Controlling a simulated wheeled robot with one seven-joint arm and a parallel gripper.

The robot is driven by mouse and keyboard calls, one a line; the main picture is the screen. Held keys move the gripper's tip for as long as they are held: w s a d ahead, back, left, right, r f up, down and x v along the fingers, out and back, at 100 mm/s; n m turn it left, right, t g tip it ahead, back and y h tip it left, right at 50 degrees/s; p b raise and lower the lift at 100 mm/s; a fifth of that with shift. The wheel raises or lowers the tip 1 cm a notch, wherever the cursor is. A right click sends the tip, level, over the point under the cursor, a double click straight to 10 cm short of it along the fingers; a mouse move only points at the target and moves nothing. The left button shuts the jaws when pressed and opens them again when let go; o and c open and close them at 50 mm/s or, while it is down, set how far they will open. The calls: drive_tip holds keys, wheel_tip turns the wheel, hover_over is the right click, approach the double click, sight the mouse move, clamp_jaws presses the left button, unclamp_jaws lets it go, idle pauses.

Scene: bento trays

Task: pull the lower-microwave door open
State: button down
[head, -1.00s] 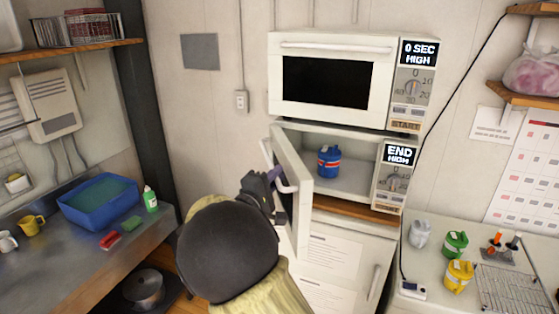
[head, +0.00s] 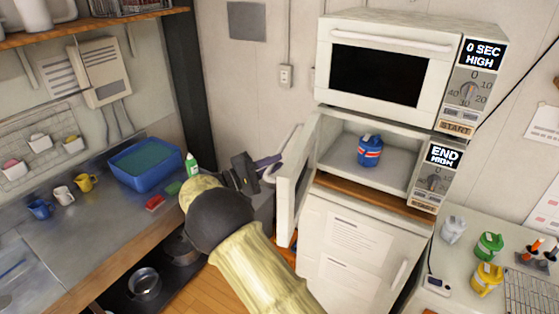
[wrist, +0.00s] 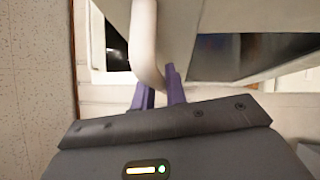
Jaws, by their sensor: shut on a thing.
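The lower microwave (head: 345,143) stands under the upper one, and its door (head: 298,185) is swung wide open to the left. A blue canister with a red and white band (head: 370,151) sits inside it. The door's white bar handle (wrist: 144,45) runs down to my gripper (wrist: 158,85) in the wrist view. My purple fingers are closed at the lower bend of the handle, one on each side. In the head view my gripper (head: 270,162) is at the door's outer left side, and my arm covers the area below it.
The upper microwave (head: 385,68) is closed. Green (head: 489,245) and yellow (head: 487,278) canisters stand on the right counter.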

drive_tip(key=shift+w+a+f+m+g, duration=0.15)
drive_tip(key=shift+w+a+m+g, duration=0.2)
drive_tip(key=shift+a+g, duration=0.25)
drive_tip(key=c, duration=1.4)
unclamp_jaws()
drive_tip(key=shift+w+a, duration=0.1)
drive_tip(key=shift+c, duration=0.2)
drive_tip(key=b+v, duration=0.7)
drive_tip(key=v, duration=1)
drive_tip(key=shift+a+f, duration=0.15)
drive_tip(key=shift+f, duration=0.15)
